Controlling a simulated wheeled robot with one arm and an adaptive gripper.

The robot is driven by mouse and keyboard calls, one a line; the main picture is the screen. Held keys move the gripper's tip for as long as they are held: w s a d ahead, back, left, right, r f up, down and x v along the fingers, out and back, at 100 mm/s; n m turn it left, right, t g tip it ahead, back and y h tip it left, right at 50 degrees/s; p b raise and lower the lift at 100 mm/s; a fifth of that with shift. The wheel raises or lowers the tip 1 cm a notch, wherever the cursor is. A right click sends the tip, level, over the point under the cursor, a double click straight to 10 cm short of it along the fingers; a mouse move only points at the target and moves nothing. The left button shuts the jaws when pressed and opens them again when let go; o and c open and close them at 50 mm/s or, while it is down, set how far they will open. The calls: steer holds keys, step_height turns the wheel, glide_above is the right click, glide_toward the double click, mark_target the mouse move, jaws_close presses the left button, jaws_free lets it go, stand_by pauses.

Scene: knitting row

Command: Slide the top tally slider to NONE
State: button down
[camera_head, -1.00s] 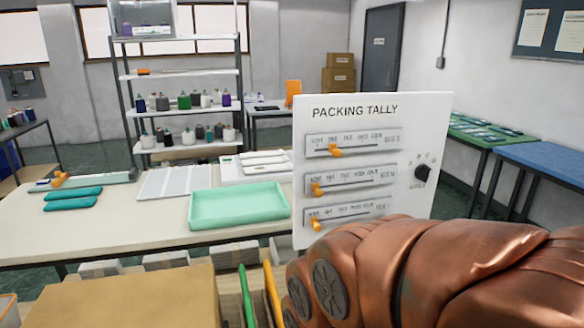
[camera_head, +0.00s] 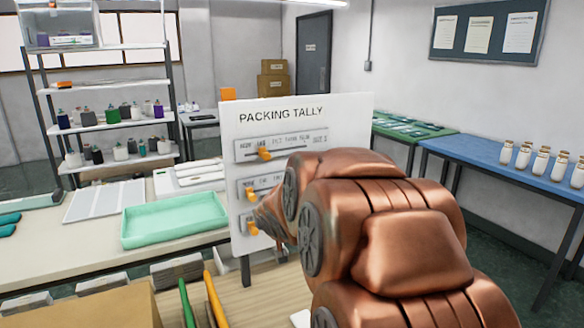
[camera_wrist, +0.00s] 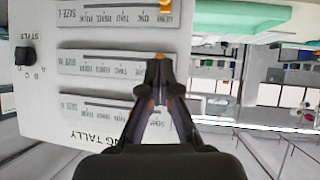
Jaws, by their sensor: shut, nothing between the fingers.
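The white PACKING TALLY panel (camera_head: 300,108) stands upright on the bench. The top slider's orange knob (camera_head: 264,153) in the SIZE S row sits near the ONE mark, one mark right of NONE. The middle knob (camera_head: 251,194) and bottom knob (camera_head: 252,228) sit at the left, near NONE. My gripper (camera_wrist: 161,72) is shut and empty. In the wrist view, where the panel is upside down, its tips are over the left ends of the rows, close to the middle knob. Contact cannot be told.
A dark STYLE dial (camera_wrist: 24,56) is on the panel. A mint tray (camera_head: 172,220) lies on the bench to its left. Green and orange handles (camera_head: 215,298) stand in front. My arm covers the right part of the lower rows. A blue table (camera_head: 480,160) holds several jars.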

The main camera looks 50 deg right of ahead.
steer(key=w+d+r+t, duration=0.2)
steer(key=d+r+t, duration=0.15)
steer(key=d, duration=0.25)
steer(key=t, duration=0.4)
glide_toward(271, 152)
steer(key=shift+n+g, duration=0.25)
steer(key=shift+n, duration=0.15)
steer(key=x, duration=0.6)
steer(key=shift+w+d+r, duration=0.1)
steer(key=shift+d+r, duration=0.1)
steer(key=shift+r, duration=0.05)
steer(key=shift+a, duration=0.15)
